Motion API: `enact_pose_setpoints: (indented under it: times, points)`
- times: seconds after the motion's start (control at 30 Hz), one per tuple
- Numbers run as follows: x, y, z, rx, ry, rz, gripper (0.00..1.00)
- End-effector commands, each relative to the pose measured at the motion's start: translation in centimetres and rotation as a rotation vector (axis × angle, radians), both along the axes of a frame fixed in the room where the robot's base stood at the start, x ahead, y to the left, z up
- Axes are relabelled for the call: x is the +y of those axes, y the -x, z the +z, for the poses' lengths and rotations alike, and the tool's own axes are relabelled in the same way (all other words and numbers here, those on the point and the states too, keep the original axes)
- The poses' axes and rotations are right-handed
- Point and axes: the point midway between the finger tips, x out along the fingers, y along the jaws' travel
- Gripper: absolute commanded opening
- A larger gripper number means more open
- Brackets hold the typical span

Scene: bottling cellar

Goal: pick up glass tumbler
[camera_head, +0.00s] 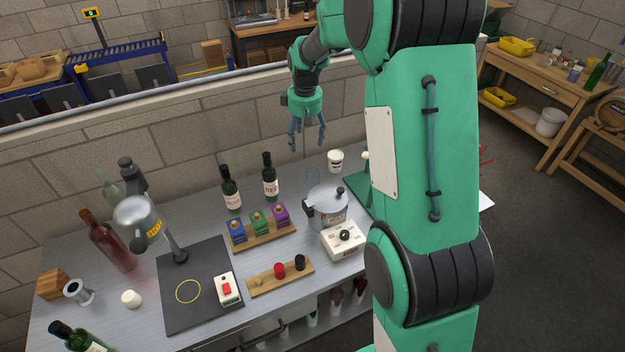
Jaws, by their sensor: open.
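A clear glass tumbler (313,177) stands on the grey bench, just behind the metal pot (325,210). Only its upper part shows; the pot hides the lower part. My gripper (307,142) hangs pointing down above and slightly left of the tumbler, at the back of the bench. Its fingers are spread and empty, apart from the tumbler.
A white cup (335,161) stands right of the tumbler. Two dark wine bottles (270,178) stand left of it. A wooden rack of coloured boxes (262,236) and a white control box (343,240) are in front. The wall (180,150) rises close behind.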

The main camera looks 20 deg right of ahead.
Motion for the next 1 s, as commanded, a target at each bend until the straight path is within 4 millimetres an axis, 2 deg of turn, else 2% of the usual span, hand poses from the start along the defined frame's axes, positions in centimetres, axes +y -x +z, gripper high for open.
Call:
enact_pose_setpoints:
  times: [0.3, 0.6, 0.8, 1.0]
  points:
    - [-3.1, -4.4, -6.7, 0.057, -0.003, 0.058, 0.71]
    - [-5.8, -7.3, -13.5, 0.103, -0.010, 0.114, 0.71]
    - [-6.8, -8.1, -16.2, 0.120, -0.013, 0.135, 0.71]
    - [-7.1, -8.3, -17.0, 0.124, -0.014, 0.142, 0.71]
